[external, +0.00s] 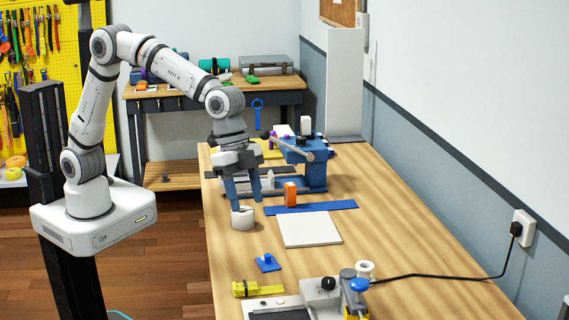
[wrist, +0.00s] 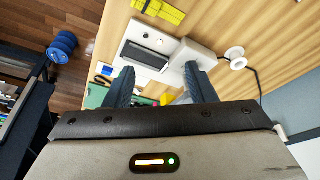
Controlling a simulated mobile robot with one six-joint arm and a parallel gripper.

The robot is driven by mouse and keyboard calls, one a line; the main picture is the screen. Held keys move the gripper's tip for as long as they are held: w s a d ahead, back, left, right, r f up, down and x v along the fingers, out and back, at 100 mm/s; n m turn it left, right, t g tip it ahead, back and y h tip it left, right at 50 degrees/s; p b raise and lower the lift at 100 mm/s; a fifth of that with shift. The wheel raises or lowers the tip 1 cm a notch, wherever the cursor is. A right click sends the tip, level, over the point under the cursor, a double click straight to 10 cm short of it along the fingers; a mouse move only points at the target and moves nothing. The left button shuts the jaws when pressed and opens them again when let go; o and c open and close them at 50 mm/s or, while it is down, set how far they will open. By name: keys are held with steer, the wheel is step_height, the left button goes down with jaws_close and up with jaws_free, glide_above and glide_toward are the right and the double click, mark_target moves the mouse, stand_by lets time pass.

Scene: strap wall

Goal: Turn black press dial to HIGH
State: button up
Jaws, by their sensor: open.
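The black dial (external: 328,283) sits on top of a white press (external: 318,294) at the near end of the bench in the external view. A blue round knob (external: 359,284) stands just to its right. My gripper (external: 243,196) is open and empty, pointing down further back along the bench, well apart from the dial. In the wrist view my gripper (wrist: 160,72) spreads its two blue fingers in front of a white device (wrist: 192,52) with a dark panel. I cannot make out the dial there. The dial's setting is too small to read.
A white round piece (external: 242,220) stands below my fingers. A white square plate (external: 309,229), an orange block (external: 290,194) and a blue strip (external: 320,207) lie nearby. A yellow piece (external: 258,289) lies left of the press. A black cable (external: 440,276) runs to the wall socket.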

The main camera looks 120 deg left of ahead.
mark_target(318, 290)
steer(key=s, duration=0.3)
steer(key=s+d+b, duration=0.1)
steer(key=s, duration=0.1)
steer(key=shift+s+r, duration=0.3)
steer(key=shift+r, duration=0.1)
